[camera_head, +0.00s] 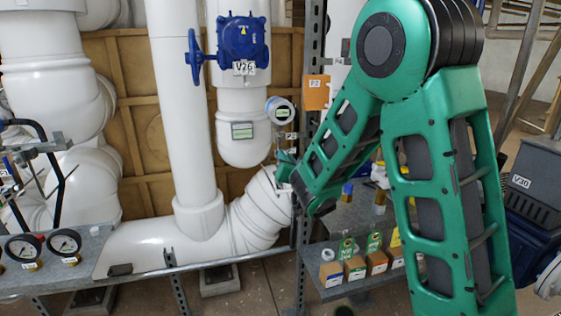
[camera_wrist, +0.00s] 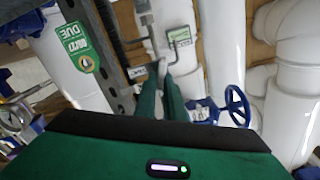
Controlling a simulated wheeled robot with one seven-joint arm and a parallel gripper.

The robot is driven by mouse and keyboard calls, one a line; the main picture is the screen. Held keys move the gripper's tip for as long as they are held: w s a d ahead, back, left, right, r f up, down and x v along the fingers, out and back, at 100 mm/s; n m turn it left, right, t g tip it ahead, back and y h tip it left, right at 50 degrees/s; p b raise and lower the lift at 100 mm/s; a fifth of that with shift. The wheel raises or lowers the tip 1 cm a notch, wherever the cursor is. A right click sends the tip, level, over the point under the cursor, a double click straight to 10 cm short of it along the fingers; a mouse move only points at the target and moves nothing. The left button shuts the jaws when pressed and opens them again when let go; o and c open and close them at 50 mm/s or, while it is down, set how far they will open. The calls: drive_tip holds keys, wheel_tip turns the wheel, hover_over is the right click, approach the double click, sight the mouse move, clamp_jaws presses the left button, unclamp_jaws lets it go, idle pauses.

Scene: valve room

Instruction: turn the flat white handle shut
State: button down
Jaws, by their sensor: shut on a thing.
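My gripper (camera_wrist: 163,72) reaches away from the wrist camera, with its two green fingers close together at the tips. A small pale flat piece, which looks like the white handle (camera_wrist: 151,67), shows at the fingertips, and the fingers are shut on it. The fingers cover most of it, so its exact angle is hard to tell. In the head view my gripper (camera_head: 284,166) is small, beside the upright metal post and in front of the white pipes. The handle cannot be made out there.
A perforated metal post (camera_head: 306,130) stands close beside my gripper. A blue valve box (camera_head: 242,40) with a blue handwheel (camera_head: 194,57) is above left. A round gauge (camera_head: 280,111) sits just above my gripper. Pressure gauges (camera_head: 64,242) and tagged blocks (camera_head: 355,267) rest on shelves.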

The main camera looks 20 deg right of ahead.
drive_tip(key=m, duration=0.4)
drive_tip(key=d+f+m, duration=0.1)
drive_tip(key=m, duration=0.8)
drive_tip(key=shift+d+f, duration=0.15)
drive_tip(key=shift+s+f, duration=0.1)
idle(0.4)
drive_tip(key=c, duration=1.8)
unclamp_jaws()
drive_tip(key=shift+c, duration=0.2)
